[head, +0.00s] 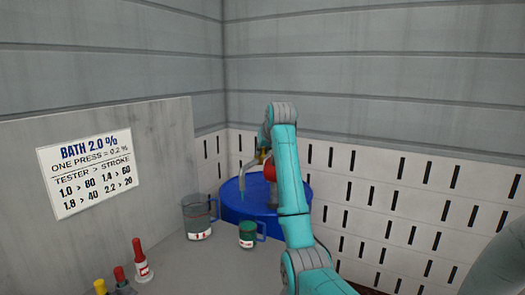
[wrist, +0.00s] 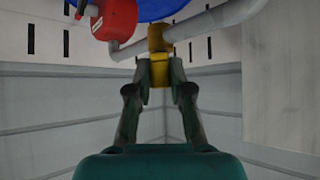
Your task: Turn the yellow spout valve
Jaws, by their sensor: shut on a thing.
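The yellow spout valve (wrist: 157,42) sits on a grey pipe (wrist: 210,24) in the wrist view. My gripper (wrist: 159,70) is shut on the lower part of the valve, one finger on each side. In the head view a small yellow patch of the valve (head: 262,155) shows beside my arm, above the blue drum (head: 235,205). The grey spout (head: 245,172) bends down to the left over the drum. My arm hides much of the valve and my gripper there.
A red part (head: 270,172) sits close to the valve, also in the wrist view (wrist: 115,18). A grey jug (head: 197,217) and a green mug (head: 247,235) stand before the drum. Walls close the back.

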